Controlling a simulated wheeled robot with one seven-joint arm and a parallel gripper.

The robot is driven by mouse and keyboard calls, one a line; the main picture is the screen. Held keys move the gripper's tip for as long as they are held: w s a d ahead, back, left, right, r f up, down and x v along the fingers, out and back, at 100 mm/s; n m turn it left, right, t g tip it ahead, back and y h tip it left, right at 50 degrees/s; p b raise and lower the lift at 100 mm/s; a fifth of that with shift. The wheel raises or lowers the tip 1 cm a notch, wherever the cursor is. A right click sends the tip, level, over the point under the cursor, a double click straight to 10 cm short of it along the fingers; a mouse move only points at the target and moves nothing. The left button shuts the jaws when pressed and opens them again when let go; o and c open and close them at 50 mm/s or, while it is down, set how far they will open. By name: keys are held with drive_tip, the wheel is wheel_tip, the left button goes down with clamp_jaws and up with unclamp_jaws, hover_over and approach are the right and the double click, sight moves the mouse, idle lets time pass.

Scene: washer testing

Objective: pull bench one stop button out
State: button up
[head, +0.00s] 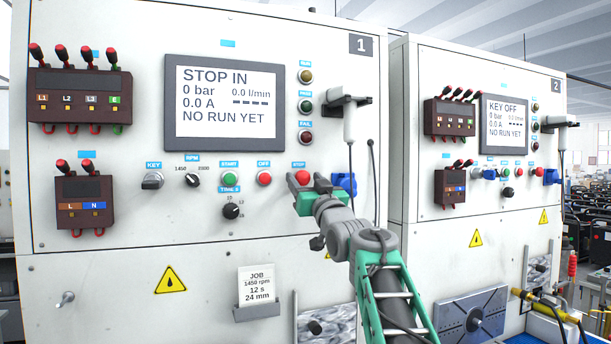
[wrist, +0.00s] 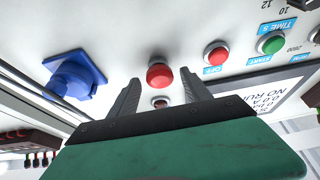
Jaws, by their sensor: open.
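Bench one (head: 320,60) is the white cabinet marked 1 in the head view. Its screen (head: 226,100) reads STOP IN. The red stop button (head: 302,177) sits under the STOP label, right of the red OFF button (head: 264,178). In the wrist view the stop button (wrist: 159,75) is a round red mushroom head, and it lies between and a little beyond the two dark fingers. My gripper (head: 300,182) is open and empty in front of the panel. It also shows in the wrist view (wrist: 155,88), with clear gaps from each finger to the button.
A blue socket (head: 345,183) stands close right of the stop button, with a hanging grey handset (head: 348,115) and cable above it. The green START button (head: 230,178) and TIME knob (head: 232,210) are further left. Bench two (head: 480,190) stands right.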

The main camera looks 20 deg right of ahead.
clamp_jaws()
idle(0.6)
drive_tip(key=shift+s, duration=0.1)
idle(0.7)
